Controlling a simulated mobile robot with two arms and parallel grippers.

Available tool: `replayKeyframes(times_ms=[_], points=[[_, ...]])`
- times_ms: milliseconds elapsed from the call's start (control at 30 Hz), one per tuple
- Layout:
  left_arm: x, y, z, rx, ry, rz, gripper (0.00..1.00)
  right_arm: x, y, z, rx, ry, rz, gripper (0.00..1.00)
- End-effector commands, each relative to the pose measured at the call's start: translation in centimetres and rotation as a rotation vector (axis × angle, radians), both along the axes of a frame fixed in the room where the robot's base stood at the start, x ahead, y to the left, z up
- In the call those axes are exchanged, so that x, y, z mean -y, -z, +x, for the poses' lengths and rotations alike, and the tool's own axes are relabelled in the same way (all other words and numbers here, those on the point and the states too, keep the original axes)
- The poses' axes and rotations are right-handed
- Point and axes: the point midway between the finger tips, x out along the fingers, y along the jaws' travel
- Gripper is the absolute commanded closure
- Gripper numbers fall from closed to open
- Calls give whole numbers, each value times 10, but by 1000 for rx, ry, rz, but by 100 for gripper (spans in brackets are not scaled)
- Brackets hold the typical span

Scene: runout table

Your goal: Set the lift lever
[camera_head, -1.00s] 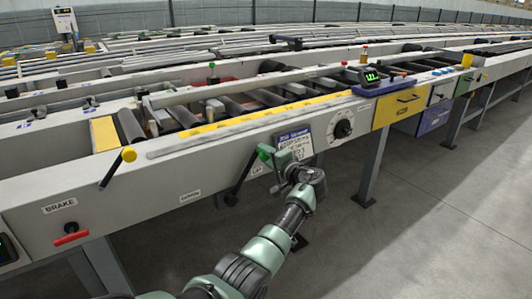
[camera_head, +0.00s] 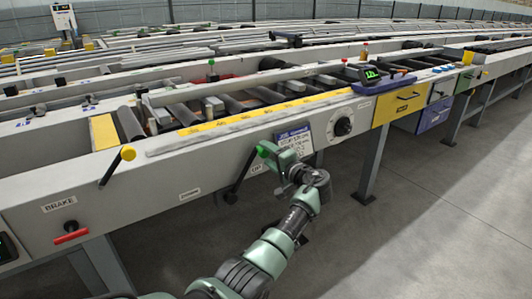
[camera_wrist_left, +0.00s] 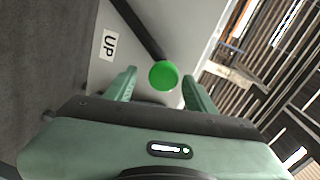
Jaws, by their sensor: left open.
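The lift lever is a black rod (camera_head: 243,176) with a green knob (camera_head: 262,152). It leans up and to the right from its pivot on the front panel of the long grey table. My left gripper (camera_head: 269,152) is open at the knob, coming from the lower right. In the left wrist view the green knob (camera_wrist_left: 163,75) shows between the two spread fingertips, with the black rod running up and left behind it. Whether the fingers touch the knob cannot be told. An "UP" label (camera_wrist_left: 109,45) sits beside the rod. My right gripper is not in view.
A black lever with a yellow knob (camera_head: 128,153) and a red brake handle (camera_head: 71,236) are on the panel to the left. A printed notice (camera_head: 295,140) and a round dial (camera_head: 343,126) are close to my gripper on the right. The floor in front is clear.

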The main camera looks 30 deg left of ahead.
Motion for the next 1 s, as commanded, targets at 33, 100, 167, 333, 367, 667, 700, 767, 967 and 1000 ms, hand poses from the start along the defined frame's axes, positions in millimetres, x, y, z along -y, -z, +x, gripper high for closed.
replayKeyframes(times_ms=[33,100,167,333,367,667,700,767,967,1000], points=[[10,-2,-4,0,4,-3,45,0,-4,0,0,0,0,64],[22,-3,-9,-1,4,-1,45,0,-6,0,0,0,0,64],[31,-4,-13,0,3,-1,45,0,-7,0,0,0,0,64],[49,-6,-21,-1,2,1,45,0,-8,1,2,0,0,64],[51,-6,-22,-1,2,1,45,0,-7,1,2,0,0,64],[54,-6,-24,-1,2,1,45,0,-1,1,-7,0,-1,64],[54,-6,-24,-1,2,1,45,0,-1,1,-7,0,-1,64],[54,-6,-24,-1,2,1,45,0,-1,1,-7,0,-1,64],[53,-3,-25,-2,2,-4,45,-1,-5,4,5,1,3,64],[53,2,-28,-3,1,-15,45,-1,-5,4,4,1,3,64]])
